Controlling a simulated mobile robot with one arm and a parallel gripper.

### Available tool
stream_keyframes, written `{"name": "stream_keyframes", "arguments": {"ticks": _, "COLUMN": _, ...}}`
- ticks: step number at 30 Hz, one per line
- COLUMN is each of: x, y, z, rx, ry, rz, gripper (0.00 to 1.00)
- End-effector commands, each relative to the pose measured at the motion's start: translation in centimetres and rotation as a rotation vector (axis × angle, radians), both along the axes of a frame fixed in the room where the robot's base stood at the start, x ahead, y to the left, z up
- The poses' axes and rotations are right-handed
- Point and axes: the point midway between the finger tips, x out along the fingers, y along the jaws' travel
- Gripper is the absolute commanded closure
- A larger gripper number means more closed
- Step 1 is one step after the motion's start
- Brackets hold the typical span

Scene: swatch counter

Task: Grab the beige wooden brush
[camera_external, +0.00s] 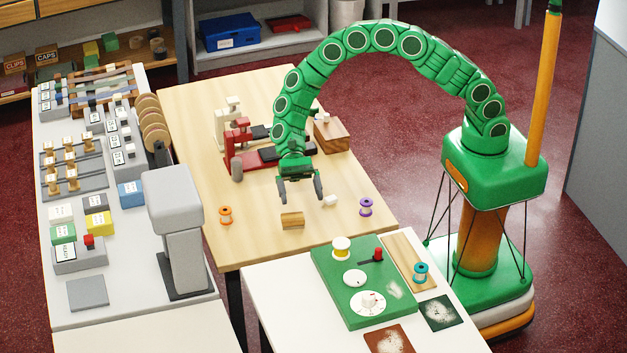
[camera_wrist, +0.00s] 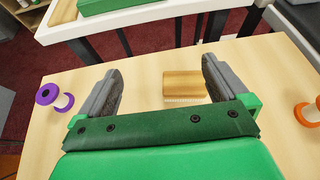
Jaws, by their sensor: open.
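The beige wooden brush (camera_external: 292,221) lies on the light wood table near its front edge. In the wrist view the brush (camera_wrist: 185,84) is a tan block with a pale bristle fringe along its lower edge. My gripper (camera_external: 300,195) is above the table, a little behind the brush, with its fingers spread and pointing down. In the wrist view my gripper (camera_wrist: 161,72) has the brush between its two fingers in the picture, nearer the right finger. Nothing is held, and I see no contact with the brush.
An orange spool (camera_external: 225,215) stands left of the brush and a purple spool (camera_external: 366,207) right. A red machine (camera_external: 245,150) and brown wooden block (camera_external: 331,134) stand behind. A white table (camera_external: 270,300) with a green board (camera_external: 335,303) is in front.

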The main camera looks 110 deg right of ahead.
Motion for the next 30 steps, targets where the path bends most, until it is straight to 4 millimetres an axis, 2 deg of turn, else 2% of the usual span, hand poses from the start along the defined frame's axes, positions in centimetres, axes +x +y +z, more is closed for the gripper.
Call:
{"name": "stream_keyframes", "arguments": {"ticks": 1, "x": 0.5, "y": -0.6, "z": -1.0, "rx": 0.006, "ry": 0.016, "rz": -0.024, "gripper": 0.00}}
{"name": "stream_keyframes", "arguments": {"ticks": 6, "x": 1.8, "y": -2.0, "z": -2.9, "rx": 0.021, "ry": 0.053, "rz": -0.085, "gripper": 0.00}}
{"name": "stream_keyframes", "arguments": {"ticks": 11, "x": 2.2, "y": -2.4, "z": -3.6, "rx": 0.028, "ry": 0.064, "rz": -0.106, "gripper": 0.00}}
{"name": "stream_keyframes", "arguments": {"ticks": 26, "x": 3.0, "y": 0.8, "z": -4.9, "rx": 0.028, "ry": 0.067, "rz": -0.106, "gripper": 0.00}}
{"name": "stream_keyframes", "arguments": {"ticks": 30, "x": 3.4, "y": 2.4, "z": -5.5, "rx": 0.026, "ry": 0.065, "rz": -0.105, "gripper": 0.00}}
